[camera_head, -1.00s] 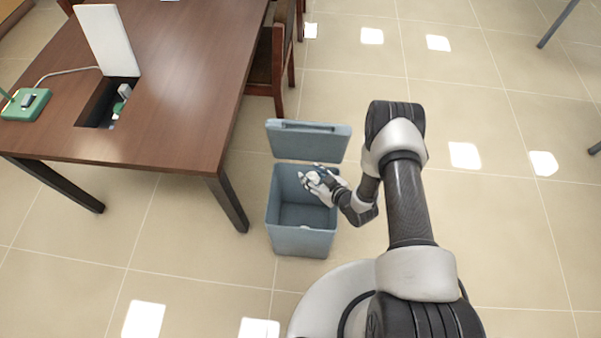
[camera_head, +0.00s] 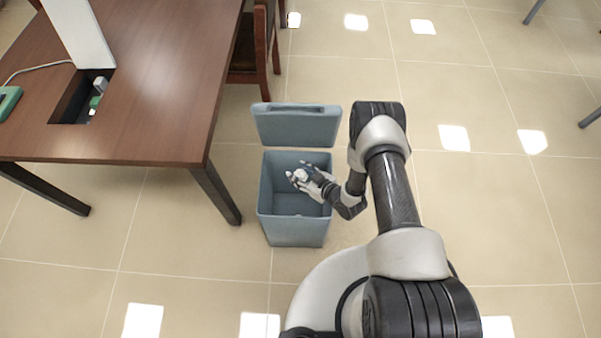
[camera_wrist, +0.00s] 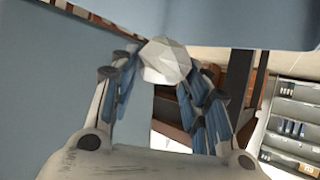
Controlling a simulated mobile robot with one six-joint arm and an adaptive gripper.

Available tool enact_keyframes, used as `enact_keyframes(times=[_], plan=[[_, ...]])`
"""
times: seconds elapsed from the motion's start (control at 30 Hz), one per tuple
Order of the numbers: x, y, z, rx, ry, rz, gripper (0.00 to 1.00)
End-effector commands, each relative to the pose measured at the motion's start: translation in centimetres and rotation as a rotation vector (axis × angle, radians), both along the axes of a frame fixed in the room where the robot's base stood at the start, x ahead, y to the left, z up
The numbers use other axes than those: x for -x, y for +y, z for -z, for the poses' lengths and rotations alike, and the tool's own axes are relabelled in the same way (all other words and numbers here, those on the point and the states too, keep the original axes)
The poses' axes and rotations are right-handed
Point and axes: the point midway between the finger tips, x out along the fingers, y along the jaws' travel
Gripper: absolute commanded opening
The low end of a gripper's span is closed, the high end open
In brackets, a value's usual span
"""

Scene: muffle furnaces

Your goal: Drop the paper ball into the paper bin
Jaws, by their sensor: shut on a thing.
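The paper ball (camera_wrist: 168,60) is white and faceted, held between the fingertips of my gripper (camera_wrist: 165,80) in the wrist view. In the head view the ball (camera_head: 300,175) is a small pale spot at the tip of my gripper (camera_head: 303,178). The paper bin (camera_head: 292,232) is blue-grey and stands on the floor with its lid (camera_head: 297,128) raised at the back. My gripper is over the bin's opening, reaching in from the right; its exact depth relative to the rim is hard to tell. Blue-grey surfaces fill much of the wrist view.
A brown table (camera_head: 150,100) stands left of the bin, its dark leg (camera_head: 216,195) close to the bin's left side. A wooden chair (camera_head: 255,50) is behind. The tiled floor to the right is clear. Shelves (camera_wrist: 295,115) show in the wrist view.

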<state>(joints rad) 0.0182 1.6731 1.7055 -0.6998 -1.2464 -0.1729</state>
Motion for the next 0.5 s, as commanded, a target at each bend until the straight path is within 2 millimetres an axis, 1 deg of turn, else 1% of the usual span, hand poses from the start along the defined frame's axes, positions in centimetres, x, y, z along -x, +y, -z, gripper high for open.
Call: enact_keyframes(times=[0.1, 0.13, 0.4, 0.47, 0.5], plan=[[-0.01, 0.0, -0.1, 0.0, 0.0, 0.0, 0.33], [0.0, 0.0, -0.09, 0.0, 0.0, 0.0, 0.44], [0.0, 0.0, -0.09, 0.0, 0.0, 0.0, 0.62], [0.0, 0.0, -0.09, 0.0, 0.0, 0.0, 0.66], [0.01, -0.01, -0.09, 0.0, 0.0, 0.0, 0.66]])
